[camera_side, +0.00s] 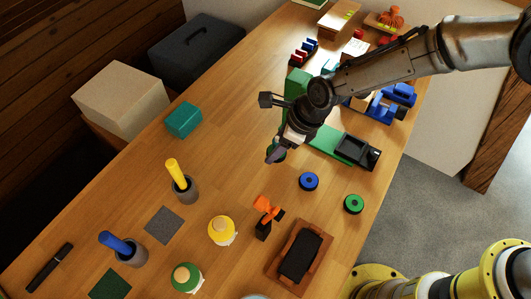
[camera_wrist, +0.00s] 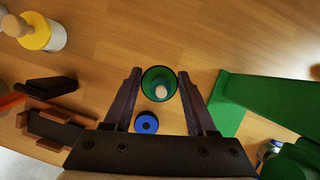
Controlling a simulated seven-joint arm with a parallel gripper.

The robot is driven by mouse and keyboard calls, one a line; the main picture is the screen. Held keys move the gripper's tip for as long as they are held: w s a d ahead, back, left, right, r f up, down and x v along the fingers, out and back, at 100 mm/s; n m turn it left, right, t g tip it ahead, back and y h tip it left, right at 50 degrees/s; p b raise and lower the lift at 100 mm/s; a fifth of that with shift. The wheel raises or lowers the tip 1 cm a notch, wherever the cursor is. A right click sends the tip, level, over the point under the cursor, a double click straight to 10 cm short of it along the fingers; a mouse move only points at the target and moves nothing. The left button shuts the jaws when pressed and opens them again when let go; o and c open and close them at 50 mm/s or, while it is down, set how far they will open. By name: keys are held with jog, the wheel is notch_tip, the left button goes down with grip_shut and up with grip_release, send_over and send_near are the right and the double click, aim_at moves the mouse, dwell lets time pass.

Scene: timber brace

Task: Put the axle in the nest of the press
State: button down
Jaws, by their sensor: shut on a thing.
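My gripper (camera_side: 277,148) is shut on a round green piece with a pale post at its centre, which I take to be the axle (camera_wrist: 160,91). In the wrist view it sits between the two fingertips, seen end-on. In the side view the fingers hide most of it. The green press (camera_side: 322,138) is just right of my gripper, with an upright at the back and a dark block (camera_side: 355,150) at its right end. Part of the press shows at right in the wrist view (camera_wrist: 265,97). I cannot make out the nest; my arm covers part of the press.
A blue ring (camera_side: 309,181) and a green ring (camera_side: 354,204) lie in front of the press. A brown tray (camera_side: 271,262), an orange-topped piece (camera_side: 266,210) and a yellow jar (camera_side: 221,230) stand nearer. A teal box (camera_side: 184,119) is at left. Bare wood lies between.

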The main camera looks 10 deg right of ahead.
aim_at(260, 161)
jog(key=f, duration=0.1)
jog(key=w+a+f, duration=0.2)
jog(key=shift+f, duration=1.65)
jog(key=shift+f, duration=0.15)
jog(key=shift+c, duration=1)
grip_release()
jog(key=v, duration=1.1)
jog(key=shift+d+r, duration=0.15)
jog(key=shift+r, duration=0.3)
jog(key=shift+c, duration=0.6)
jog(key=shift+d+r, duration=0.1)
jog(key=shift+r, duration=0.05)
jog(key=c, duration=0.3)
